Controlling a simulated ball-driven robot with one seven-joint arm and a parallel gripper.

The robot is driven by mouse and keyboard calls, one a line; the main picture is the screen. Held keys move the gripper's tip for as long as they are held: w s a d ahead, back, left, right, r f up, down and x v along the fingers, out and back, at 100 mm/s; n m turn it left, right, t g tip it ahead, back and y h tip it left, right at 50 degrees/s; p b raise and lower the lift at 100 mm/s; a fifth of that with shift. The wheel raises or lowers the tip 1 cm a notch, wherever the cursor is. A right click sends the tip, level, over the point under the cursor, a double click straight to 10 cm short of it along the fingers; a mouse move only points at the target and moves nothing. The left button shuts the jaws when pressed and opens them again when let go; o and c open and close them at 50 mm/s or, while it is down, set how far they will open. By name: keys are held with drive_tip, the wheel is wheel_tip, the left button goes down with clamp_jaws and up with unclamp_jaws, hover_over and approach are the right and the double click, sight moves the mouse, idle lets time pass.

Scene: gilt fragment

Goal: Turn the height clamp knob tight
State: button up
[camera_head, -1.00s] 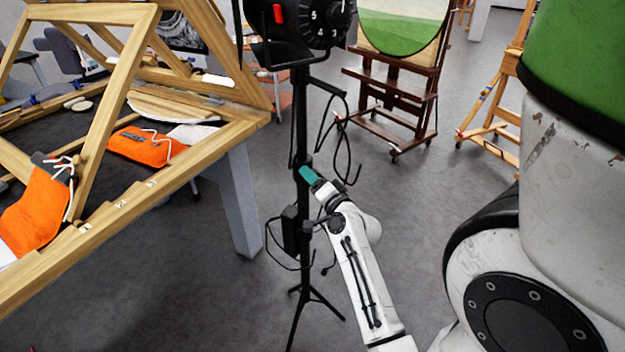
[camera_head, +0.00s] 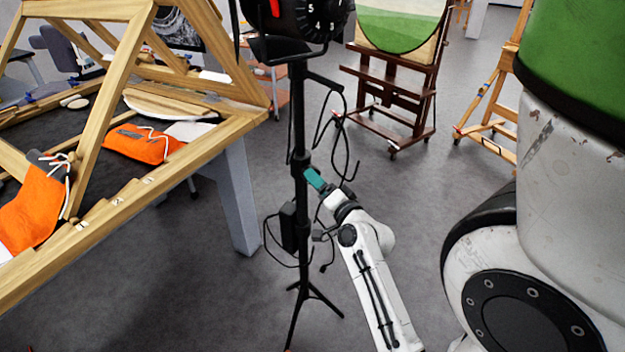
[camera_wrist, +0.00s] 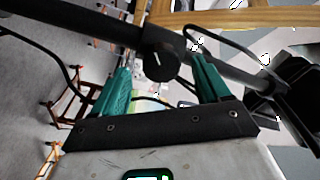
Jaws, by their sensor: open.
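The height clamp knob (camera_wrist: 160,62) is a round black knob with a light line across its face, on the collar of a black stand pole (camera_head: 298,120). In the wrist view the pole runs across the top, and the knob sits between the tips of my gripper's two teal fingers. My gripper (camera_head: 314,180) is open, with a clear gap between each finger and the knob. In the head view the fingertips are close to the pole's right side. The knob is hard to make out there, and whether anything touches is unclear.
A black lamp head (camera_head: 295,22) tops the stand. Loose cables (camera_head: 340,150) hang around the pole, and a black box (camera_head: 289,228) hangs lower on it. A wooden frame on a table (camera_head: 238,195) stands left. A dark easel (camera_head: 395,90) stands behind on open floor.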

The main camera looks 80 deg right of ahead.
drive_tip(key=b+v, duration=0.1)
drive_tip(key=v, duration=0.5)
drive_tip(key=shift+s, duration=0.15)
idle(0.3)
drive_tip(key=w+a+f+n+y, duration=0.5)
drive_tip(key=w+a, duration=0.1)
drive_tip(key=a, duration=0.2)
drive_tip(key=w+a+f+n+y, duration=0.4)
drive_tip(key=w+a+n+y, duration=0.15)
drive_tip(key=a, duration=0.25)
drive_tip(key=s+a+f+n+g+y, duration=0.1)
drive_tip(key=s+a+f+n+g, duration=0.2)
drive_tip(key=a, duration=0.5)
drive_tip(key=s+a+f+n+g+y, duration=0.1)
drive_tip(key=s+a+f+n+g, duration=0.2)
drive_tip(key=s+a+n+g, duration=0.2)
drive_tip(key=a+n+g, duration=0.2)
drive_tip(key=a+g, duration=0.1)
drive_tip(key=shift+s+a+f+y, duration=0.25)
drive_tip(key=shift+s+f+y, duration=0.05)
drive_tip(key=shift+f+y, duration=0.05)
